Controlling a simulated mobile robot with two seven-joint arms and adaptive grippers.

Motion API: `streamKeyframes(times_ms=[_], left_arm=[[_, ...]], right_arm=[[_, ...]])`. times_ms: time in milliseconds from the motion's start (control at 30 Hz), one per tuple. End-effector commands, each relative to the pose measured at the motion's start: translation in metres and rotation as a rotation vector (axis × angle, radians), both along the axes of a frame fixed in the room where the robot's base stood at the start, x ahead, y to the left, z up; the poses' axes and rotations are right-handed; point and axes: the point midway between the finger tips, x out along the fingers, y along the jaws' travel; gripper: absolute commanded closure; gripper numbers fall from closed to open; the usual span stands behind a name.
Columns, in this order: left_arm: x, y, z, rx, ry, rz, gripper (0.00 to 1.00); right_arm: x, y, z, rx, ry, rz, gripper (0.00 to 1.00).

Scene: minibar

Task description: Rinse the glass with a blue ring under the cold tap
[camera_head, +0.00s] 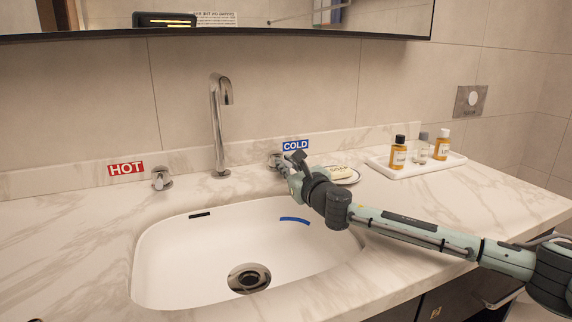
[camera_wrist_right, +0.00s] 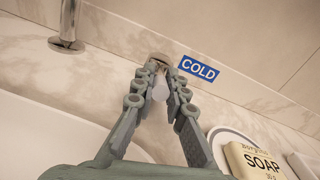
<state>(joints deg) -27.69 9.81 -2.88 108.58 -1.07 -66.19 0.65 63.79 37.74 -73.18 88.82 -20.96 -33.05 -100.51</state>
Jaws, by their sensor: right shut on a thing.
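My right gripper (camera_head: 286,168) is at the cold tap handle (camera_head: 273,159), beside the blue COLD label (camera_head: 295,145). In the right wrist view the two fingers (camera_wrist_right: 161,72) are closed around the pale, shiny cold handle (camera_wrist_right: 160,90). The tall chrome spout (camera_head: 217,120) stands behind the basin, with no visible water coming from it. My left gripper is out of view.
The white basin (camera_head: 180,260) has a chrome drain (camera_head: 249,278). The hot handle (camera_head: 162,178) is at left. Soap (camera_head: 341,172) on a dish lies just right of my gripper. A white tray (camera_head: 400,171) with small bottles stands further right. The left counter is clear.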

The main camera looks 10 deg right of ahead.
Motion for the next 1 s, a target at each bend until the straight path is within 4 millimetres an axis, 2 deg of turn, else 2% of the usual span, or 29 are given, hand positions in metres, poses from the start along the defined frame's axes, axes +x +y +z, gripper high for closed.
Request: streamKeyframes(times_ms=[133, 300, 567, 600, 733, 1000], left_arm=[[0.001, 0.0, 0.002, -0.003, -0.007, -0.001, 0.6], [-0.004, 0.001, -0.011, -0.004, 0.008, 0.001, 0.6], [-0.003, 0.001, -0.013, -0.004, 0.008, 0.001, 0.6], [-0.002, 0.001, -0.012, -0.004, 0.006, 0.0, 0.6], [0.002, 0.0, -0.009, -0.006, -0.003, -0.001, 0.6], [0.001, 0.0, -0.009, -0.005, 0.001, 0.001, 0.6]], right_arm=[[0.002, -0.005, 0.002, 0.0, -0.002, 0.052, 1.0], [0.002, -0.008, 0.001, -0.001, -0.001, 0.102, 1.0], [0.002, -0.007, 0.001, 0.0, -0.001, 0.105, 1.0], [0.002, -0.007, 0.001, 0.0, -0.001, 0.104, 0.83], [0.002, -0.007, 0.0, 0.0, -0.001, 0.104, 0.67], [0.002, -0.007, 0.0, 0.0, 0.0, 0.104, 0.67]])
